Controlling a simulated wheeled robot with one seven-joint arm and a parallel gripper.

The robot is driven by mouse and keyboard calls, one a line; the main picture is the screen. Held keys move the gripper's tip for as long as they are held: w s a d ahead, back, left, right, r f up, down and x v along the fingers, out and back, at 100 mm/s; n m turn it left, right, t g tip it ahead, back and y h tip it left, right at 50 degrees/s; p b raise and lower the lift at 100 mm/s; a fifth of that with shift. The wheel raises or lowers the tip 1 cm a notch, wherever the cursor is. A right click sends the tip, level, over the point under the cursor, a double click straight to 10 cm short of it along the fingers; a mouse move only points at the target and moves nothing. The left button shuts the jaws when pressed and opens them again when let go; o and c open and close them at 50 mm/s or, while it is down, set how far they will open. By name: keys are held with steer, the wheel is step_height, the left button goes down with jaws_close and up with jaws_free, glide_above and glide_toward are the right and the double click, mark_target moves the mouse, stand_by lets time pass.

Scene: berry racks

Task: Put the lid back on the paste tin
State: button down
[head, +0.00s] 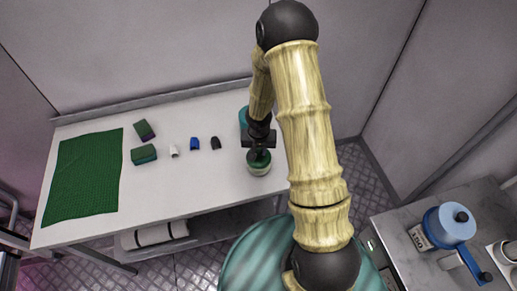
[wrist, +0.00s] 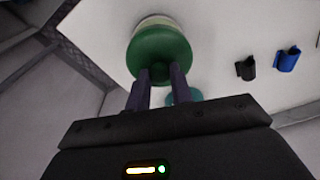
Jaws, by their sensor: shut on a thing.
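The green lid (wrist: 160,45) has a small dark knob (wrist: 160,72). My gripper (wrist: 160,85) is shut on this knob, one dark finger on each side. The pale paste tin (wrist: 156,20) shows just past the lid's edge in the wrist view. In the head view my gripper (head: 259,150) points down over the tin (head: 260,171), near the right end of the white table. The lid (head: 259,158) lies over the tin's top there, roughly level. I cannot tell whether it is fully seated or slightly above the rim.
A teal object (head: 244,117) stands just behind my gripper, partly hidden. Left on the table are a black clip (head: 215,143), a blue clip (head: 194,144), a white one (head: 174,151), two green sponges (head: 144,154) and a green mat (head: 84,175). The table front is clear.

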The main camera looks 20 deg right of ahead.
steer(key=shift+f+b, duration=1.7)
steer(key=shift+f, duration=0.35)
steer(key=shift+f+b, duration=0.15)
steer(key=shift+b, duration=0.3)
stand_by(0.8)
stand_by(0.4)
steer(key=c, duration=0.7)
jaws_free()
steer(key=shift+r+p, duration=2.95)
steer(key=shift+r, duration=0.6)
